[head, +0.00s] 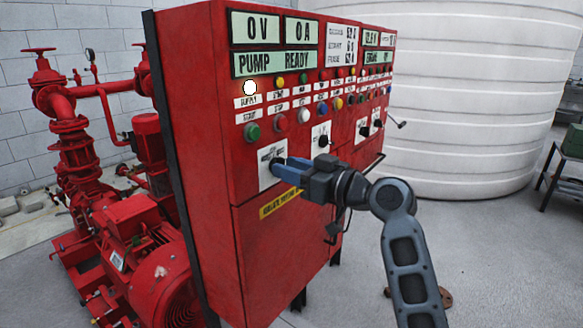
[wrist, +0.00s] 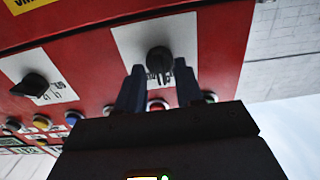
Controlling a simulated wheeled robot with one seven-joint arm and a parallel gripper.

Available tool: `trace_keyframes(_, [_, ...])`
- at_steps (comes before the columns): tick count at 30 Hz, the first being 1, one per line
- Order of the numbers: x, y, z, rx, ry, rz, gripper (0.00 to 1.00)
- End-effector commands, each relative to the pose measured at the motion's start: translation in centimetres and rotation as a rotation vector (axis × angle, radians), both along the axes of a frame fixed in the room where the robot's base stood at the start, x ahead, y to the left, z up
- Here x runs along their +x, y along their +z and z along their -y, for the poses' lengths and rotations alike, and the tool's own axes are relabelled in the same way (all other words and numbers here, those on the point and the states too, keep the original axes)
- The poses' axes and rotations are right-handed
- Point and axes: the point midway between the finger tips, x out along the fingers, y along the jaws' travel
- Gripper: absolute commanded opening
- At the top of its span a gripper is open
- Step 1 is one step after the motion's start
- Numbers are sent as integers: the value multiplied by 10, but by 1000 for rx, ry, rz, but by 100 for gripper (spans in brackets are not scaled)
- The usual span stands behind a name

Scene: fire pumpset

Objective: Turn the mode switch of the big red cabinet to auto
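The big red cabinet (head: 290,230) stands in the middle of the head view. Its leftmost black rotary switch sits on a white plate (head: 268,154), low on the upper panel. In the wrist view this switch (wrist: 159,62) shows as a dark knob on its white plate. My gripper (head: 280,163) reaches in from the right at the knob. In the wrist view my gripper's (wrist: 159,72) two fingers stand apart, one on each side of the knob, with small gaps visible. The plate's lettering is too small or hidden to read, so the pointer's position cannot be told.
Another black switch (head: 322,140) on a white plate sits to the right, also visible in the wrist view (wrist: 36,84). Push buttons and lamps fill the panel above. Red pumps (head: 130,240) stand left, a white tank (head: 470,100) behind right. The floor at right is mostly clear.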

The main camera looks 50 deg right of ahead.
Motion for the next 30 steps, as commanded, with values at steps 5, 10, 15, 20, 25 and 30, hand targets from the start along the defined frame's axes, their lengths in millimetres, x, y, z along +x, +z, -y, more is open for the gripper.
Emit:
trace_keyframes(5, [0,0,0,0,0,0,34])
trace_keyframes(10, [0,0,0,0,0,0,18])
trace_keyframes(15, [0,0,0,0,0,0,2])
trace_keyframes(20, [0,0,0,0,0,0,0])
trace_keyframes(25, [0,0,0,2,0,0,0])
trace_keyframes(30, [0,1,0,32,1,-1,0])
